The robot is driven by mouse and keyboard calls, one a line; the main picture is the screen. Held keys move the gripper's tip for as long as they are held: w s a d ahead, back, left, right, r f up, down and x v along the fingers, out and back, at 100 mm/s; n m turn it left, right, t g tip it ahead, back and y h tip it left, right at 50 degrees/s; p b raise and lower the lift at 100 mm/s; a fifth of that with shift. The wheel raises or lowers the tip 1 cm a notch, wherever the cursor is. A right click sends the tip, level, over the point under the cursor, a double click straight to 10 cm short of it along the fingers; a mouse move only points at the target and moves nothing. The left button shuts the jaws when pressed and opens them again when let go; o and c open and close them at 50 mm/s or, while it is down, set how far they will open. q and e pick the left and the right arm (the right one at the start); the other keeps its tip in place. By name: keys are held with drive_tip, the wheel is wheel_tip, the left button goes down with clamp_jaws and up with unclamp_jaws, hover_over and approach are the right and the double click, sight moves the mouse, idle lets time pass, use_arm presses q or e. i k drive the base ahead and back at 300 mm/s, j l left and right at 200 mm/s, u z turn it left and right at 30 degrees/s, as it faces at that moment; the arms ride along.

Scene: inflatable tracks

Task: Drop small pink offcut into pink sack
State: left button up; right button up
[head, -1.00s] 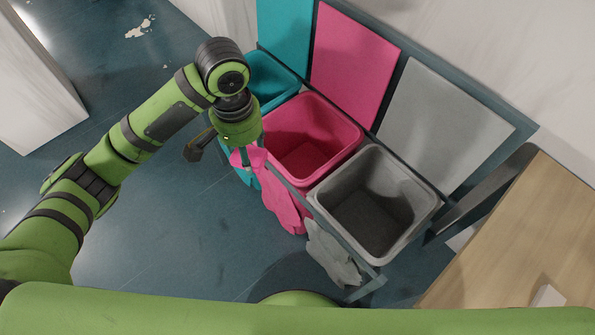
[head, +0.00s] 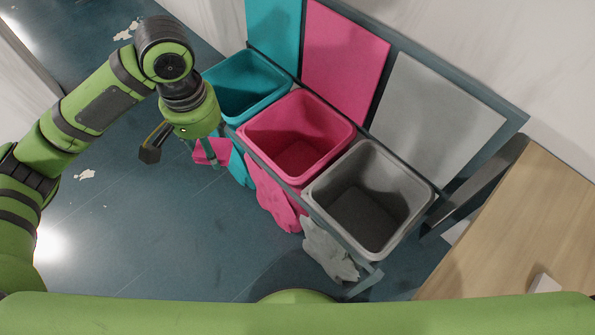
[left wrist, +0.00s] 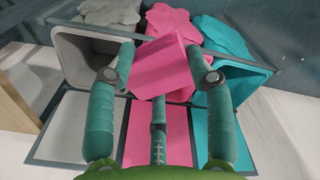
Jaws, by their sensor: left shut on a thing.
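My left gripper (head: 200,148) is shut on the small pink offcut (head: 213,152), a flat angular piece. In the left wrist view the offcut (left wrist: 158,70) sits between the two fingertips (left wrist: 161,54). The pink sack (head: 322,170) is an open-topped, bin-shaped container between a teal one and a grey one. Its inside looks empty in the head view. The gripper and offcut are left of the pink sack, in front of the teal sack, not over the pink opening. In the left wrist view the offcut hides much of the pink sack. My right gripper is not in view.
The teal sack (head: 240,92) and grey sack (head: 385,235) flank the pink one in a dark frame. Coloured panels, including a pink one (head: 345,60), rise behind them. Matching limp shapes hang in front. A wooden surface (head: 510,225) is at right. Open floor lies at left.

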sight(296, 176)
drive_tip(key=j+z, duration=0.1)
drive_tip(key=z, duration=0.75)
drive_tip(key=i+j+z, duration=0.1)
drive_tip(key=j+z, duration=0.3)
drive_tip(key=j, duration=0.2)
drive_tip(key=j+z, duration=0.4)
drive_tip(key=j, duration=0.2)
drive_tip(key=k+j+z, duration=0.1)
drive_tip(key=j+z, duration=0.3)
drive_tip(key=j, duration=0.6)
drive_tip(key=k+j, duration=0.15)
drive_tip(key=j, duration=0.25)
